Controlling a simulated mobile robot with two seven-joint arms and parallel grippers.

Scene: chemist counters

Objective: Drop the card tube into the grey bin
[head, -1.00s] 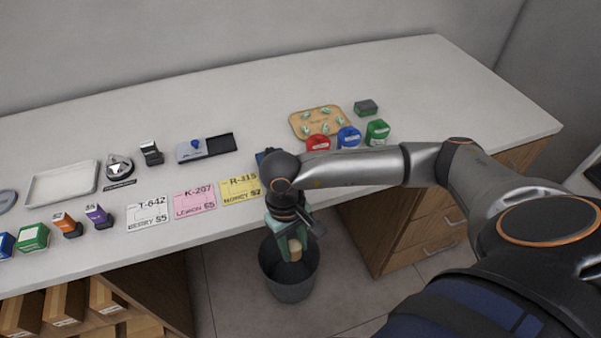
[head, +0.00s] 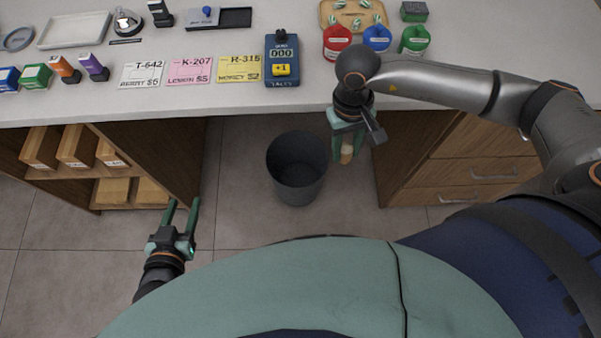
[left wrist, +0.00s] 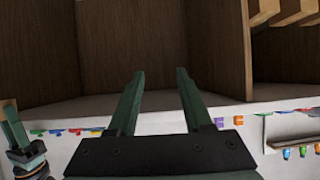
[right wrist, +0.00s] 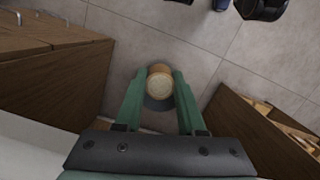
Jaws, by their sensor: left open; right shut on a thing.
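The card tube (head: 347,155) is a short tan cylinder held between the green fingers of my right gripper (head: 346,148), which is shut on it and points down in front of the counter. In the right wrist view, the tube's round end (right wrist: 159,88) shows between the fingertips. The grey bin (head: 296,186) is a round, open, dark bin on the floor. In the head view it appears left of the tube and apart from it. A dark grey patch behind the tube in the right wrist view may be the bin, mostly hidden. My left gripper (head: 182,214) is open and empty.
The white counter (head: 60,107) carries cards, stamps, a blue counter device (head: 282,60) and coloured containers. Drawers (head: 460,178) stand right of the bin, and shelves with boxes (head: 78,146) stand left. The floor around the bin is clear.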

